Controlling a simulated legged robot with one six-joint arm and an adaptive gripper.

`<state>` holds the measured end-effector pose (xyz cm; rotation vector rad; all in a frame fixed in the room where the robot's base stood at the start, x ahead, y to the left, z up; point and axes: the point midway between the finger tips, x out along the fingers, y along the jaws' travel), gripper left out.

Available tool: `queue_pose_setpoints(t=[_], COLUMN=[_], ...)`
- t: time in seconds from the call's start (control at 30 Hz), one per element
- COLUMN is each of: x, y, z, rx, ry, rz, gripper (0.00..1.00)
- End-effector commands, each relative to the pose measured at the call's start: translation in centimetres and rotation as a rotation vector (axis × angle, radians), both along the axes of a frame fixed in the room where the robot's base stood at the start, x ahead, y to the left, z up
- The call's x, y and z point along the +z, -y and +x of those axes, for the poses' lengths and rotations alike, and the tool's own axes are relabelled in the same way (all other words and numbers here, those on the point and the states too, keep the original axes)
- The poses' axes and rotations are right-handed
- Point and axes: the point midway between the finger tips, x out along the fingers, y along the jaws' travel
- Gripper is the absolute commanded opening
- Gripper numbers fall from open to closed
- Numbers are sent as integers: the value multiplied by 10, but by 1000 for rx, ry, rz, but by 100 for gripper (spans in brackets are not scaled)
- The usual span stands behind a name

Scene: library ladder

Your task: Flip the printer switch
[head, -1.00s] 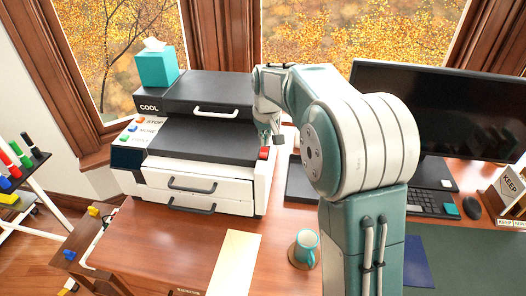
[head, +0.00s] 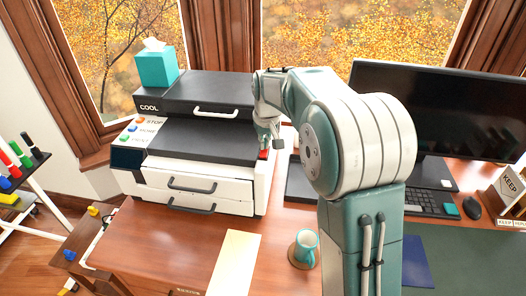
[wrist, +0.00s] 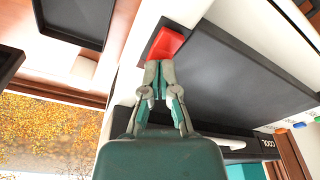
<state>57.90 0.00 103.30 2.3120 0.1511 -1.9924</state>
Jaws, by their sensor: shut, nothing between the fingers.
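The printer (head: 200,146) is white and black and stands on the wooden desk, with two drawers in its front. Its red switch (head: 263,154) is at the right front of the top, partly hidden by my gripper in the head view. In the wrist view the red switch (wrist: 167,45) lies right at my fingertips. My gripper (wrist: 158,66) is shut and empty, its tips at the near edge of the switch. They look in contact, but I cannot tell for sure. In the head view my gripper (head: 268,146) is over the switch.
A teal tissue box (head: 156,67) stands on top of the printer. A black tray (head: 300,181) lies just right of the printer. A monitor (head: 440,112) and keyboard (head: 431,202) are at the right.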

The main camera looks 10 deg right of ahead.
Motion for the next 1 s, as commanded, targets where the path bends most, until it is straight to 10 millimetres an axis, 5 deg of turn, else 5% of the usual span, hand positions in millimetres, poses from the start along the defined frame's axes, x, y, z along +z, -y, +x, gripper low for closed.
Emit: queue_pose_setpoints(t=[0.5,1.0], x=[-5,28], y=[0,0], z=[0,1], rx=[0,0], ry=[1,3], rz=[0,0], gripper=[0,0])
